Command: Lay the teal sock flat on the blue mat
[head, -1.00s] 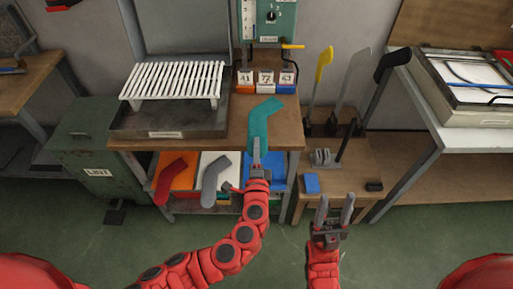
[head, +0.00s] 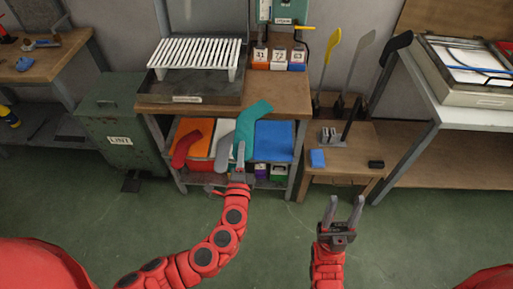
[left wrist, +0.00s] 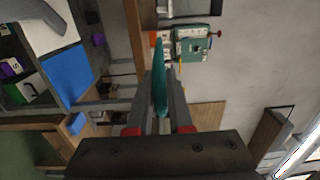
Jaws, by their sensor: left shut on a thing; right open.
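The teal sock (head: 253,121) is held up by my left gripper (head: 240,162), whose fingers are shut on its lower end. In the left wrist view the sock (left wrist: 159,80) shows edge-on between the fingers. The blue mat (head: 275,141) lies on the shelf under the wooden table, just right of the sock, and looks bare; it also shows in the left wrist view (left wrist: 68,76). Whether the sock touches anything is not clear. My right gripper (head: 343,208) is open and empty, low over the floor.
A red sock (head: 184,148) lies over the orange mat (head: 197,126) and a grey sock (head: 223,153) on the white mat, left of the blue mat. The wooden table top (head: 280,95) overhangs the shelf. A low table (head: 345,160) with a blue block stands right. Green floor is clear in front.

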